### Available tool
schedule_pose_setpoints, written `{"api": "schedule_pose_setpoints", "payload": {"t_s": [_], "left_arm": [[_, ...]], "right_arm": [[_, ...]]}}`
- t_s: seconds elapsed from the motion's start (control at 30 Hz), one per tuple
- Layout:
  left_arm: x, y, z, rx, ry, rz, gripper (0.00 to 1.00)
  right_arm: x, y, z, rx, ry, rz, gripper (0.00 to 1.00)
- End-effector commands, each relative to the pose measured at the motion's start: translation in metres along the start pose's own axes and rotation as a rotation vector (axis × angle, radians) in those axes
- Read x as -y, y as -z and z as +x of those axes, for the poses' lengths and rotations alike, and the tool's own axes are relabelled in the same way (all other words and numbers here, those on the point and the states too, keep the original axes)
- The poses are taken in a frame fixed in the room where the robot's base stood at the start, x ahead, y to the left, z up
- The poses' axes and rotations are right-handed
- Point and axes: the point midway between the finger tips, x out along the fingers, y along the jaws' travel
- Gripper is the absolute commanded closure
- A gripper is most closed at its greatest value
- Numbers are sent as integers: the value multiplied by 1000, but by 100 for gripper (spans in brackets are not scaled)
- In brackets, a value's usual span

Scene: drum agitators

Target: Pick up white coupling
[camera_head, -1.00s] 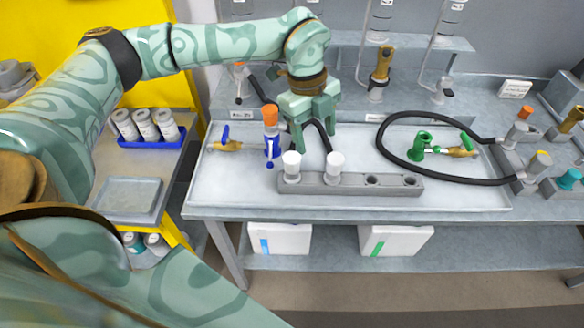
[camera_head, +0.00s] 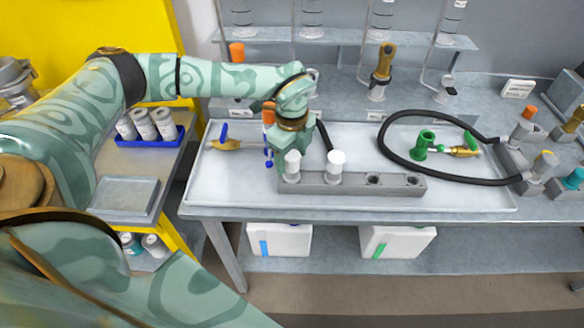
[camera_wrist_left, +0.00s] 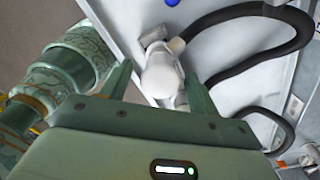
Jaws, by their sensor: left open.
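Two white couplings stand upright in the left half of a grey holder block (camera_head: 400,187): a left one (camera_head: 292,165) and a right one (camera_head: 336,162). In the left wrist view a white coupling (camera_wrist_left: 161,72) shows between the two open fingers of the gripper (camera_wrist_left: 160,80), with a gap on either side. The jaws are not closed on it. My right gripper is out of view.
A blue fitting with an orange top (camera_head: 268,112) stands just left of my gripper, partly covered. A green fitting (camera_head: 424,142) and a brass valve (camera_head: 464,151) lie inside the loop.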

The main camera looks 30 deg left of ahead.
Motion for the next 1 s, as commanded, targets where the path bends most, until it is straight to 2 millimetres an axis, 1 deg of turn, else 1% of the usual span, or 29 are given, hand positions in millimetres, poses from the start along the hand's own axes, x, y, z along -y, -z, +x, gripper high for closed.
{"api": "schedule_pose_setpoints", "payload": {"t_s": [0.03,0.13,0.23,0.4,0.43,0.47,0.5,0.57,0.6,0.63,0.87,1.0], "left_arm": [[0,0,11,0,-4,0,39],[0,0,23,0,-3,1,39],[0,0,26,-1,0,1,39],[0,0,26,-1,0,1,39],[0,0,26,-1,0,1,45],[0,0,26,-1,0,1,53],[0,0,26,-1,0,1,64],[0,0,26,-1,0,1,81],[0,0,26,-1,0,1,92],[0,0,26,-1,0,1,94],[0,0,24,-1,1,1,94],[0,0,17,-1,2,0,94]], "right_arm": [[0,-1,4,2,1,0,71],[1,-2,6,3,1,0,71],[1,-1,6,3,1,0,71],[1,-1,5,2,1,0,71],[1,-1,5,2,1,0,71],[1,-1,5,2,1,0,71],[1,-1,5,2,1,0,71],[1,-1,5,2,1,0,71],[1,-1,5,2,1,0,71],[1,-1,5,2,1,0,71],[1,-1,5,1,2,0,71],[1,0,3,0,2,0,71]]}}
